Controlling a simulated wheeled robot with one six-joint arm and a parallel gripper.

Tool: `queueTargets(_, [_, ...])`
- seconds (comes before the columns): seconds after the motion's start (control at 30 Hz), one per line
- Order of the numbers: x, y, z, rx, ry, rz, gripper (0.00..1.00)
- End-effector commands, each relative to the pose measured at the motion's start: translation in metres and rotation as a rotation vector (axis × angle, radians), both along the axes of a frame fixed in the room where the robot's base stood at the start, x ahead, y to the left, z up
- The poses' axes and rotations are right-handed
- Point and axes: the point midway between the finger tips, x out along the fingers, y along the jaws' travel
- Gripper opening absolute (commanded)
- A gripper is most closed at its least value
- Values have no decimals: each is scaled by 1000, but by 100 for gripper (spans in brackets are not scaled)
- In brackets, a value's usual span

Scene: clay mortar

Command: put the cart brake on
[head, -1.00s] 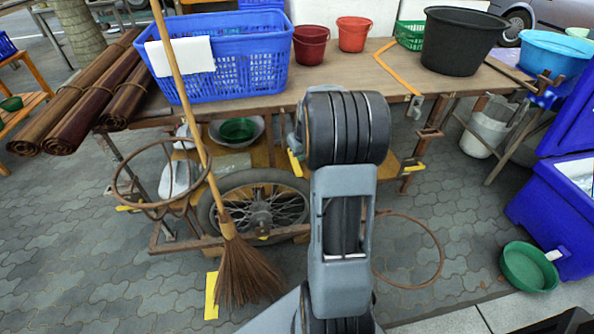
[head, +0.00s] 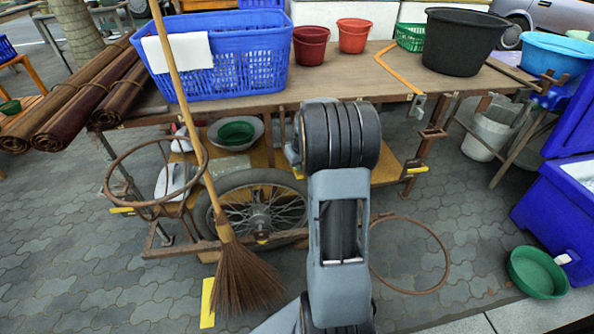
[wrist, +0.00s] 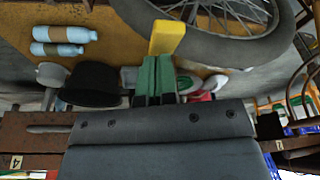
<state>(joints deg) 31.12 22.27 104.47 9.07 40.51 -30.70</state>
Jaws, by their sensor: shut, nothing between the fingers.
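The cart is a wooden-topped bench (head: 330,83) with a spoked wheel (head: 262,212) under it. In the wrist view, a yellow lever end (wrist: 167,38) stands close to the wheel's tyre (wrist: 215,42), which shows at the top. My gripper (wrist: 157,62) has green fingers, shut and empty. Their tips are at the yellow piece in the picture; I cannot tell whether they touch it. In the head view my arm hides the gripper. A bit of yellow (head: 299,176) shows left of the arm, beside the wheel. Another yellow handle (head: 417,170) is on the cart's right side.
A broom (head: 228,245) leans across the cart's left front, beside a rusty ring (head: 155,204). A second ring (head: 447,255) is right of my arm. A blue basket (head: 220,78) and several tubs stand on top. A blue cooler (head: 560,215) stands right.

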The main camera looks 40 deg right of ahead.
Motion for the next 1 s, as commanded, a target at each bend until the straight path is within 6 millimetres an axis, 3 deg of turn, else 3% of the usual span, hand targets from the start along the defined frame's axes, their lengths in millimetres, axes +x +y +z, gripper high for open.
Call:
queueTargets(0.27, [0,0,-7,1,1,0,0])
queueTargets(0.63, [0,0,-44,1,2,0,0])
queueTargets(1.0, [-5,1,-42,0,1,-1,0])
